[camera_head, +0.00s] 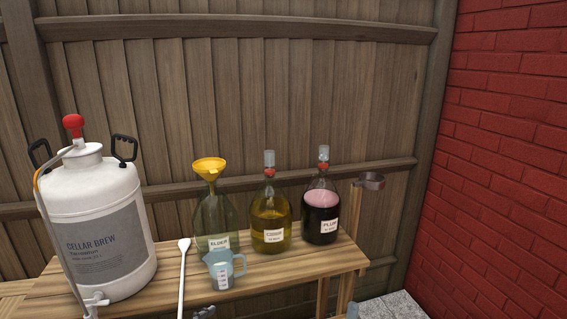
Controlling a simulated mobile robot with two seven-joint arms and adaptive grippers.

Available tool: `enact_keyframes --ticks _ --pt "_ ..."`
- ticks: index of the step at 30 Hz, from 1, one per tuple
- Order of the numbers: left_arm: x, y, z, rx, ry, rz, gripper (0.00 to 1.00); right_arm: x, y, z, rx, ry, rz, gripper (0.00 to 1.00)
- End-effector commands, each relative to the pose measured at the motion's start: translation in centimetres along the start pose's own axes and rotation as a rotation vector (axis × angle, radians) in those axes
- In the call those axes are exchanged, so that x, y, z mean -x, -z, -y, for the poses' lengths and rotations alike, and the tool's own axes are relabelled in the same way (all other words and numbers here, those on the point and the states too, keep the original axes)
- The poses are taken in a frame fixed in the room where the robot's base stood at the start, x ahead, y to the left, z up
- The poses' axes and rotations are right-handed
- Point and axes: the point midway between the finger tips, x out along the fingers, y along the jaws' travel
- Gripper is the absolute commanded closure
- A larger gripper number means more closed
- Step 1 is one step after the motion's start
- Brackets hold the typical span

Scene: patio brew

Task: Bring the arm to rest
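A wooden bench (305,262) carries a large white "Cellar Brew" keg (100,200), with a red-topped cap and black handles, at the left. Three glass jugs stand along the back: the elder jug (213,222) with a yellow funnel (209,167) in its mouth, the cider jug (270,215) and the plum jug (321,208). A bluish measuring jug (220,270) stands in front of the elder jug.
A long white spoon-like tool (183,275) stands between keg and jugs. A wooden fence (290,90) closes the back, a red brick wall (510,150) the right. The bench's right front is clear.

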Motion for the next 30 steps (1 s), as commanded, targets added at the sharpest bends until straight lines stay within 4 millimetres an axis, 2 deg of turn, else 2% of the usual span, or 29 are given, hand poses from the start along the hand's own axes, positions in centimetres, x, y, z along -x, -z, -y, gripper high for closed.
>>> enact_keyframes --ticks 1,5,12,15,19,30 --pt "1.4 -2.8 -1.4 0.033 0.017 -0.002 0.15 0.1 -0.1 0.0 0.000 -0.001 0.002 0.60" --pt "5.2 -9.0 -4.0 0.090 0.078 0.007 0.15 0.3 0.1 -0.1 0.003 -0.001 0.000 0.60" --pt "14.5 -21.3 -8.5 0.239 0.201 0.153 0.15 0.5 0.8 -0.4 0.016 0.001 -0.010 0.60" --pt "17.9 -25.3 -10.4 0.306 0.229 0.233 0.15 0.5 1.0 -0.5 0.018 0.001 -0.013 0.60" --pt "20.7 -28.5 -12.2 0.358 0.244 0.301 0.15 0.5 1.1 -0.4 0.018 0.001 -0.016 0.60" --pt "20.9 -28.7 -12.3 0.360 0.244 0.304 0.15 0.5 1.2 -0.4 0.018 0.001 -0.016 0.60"
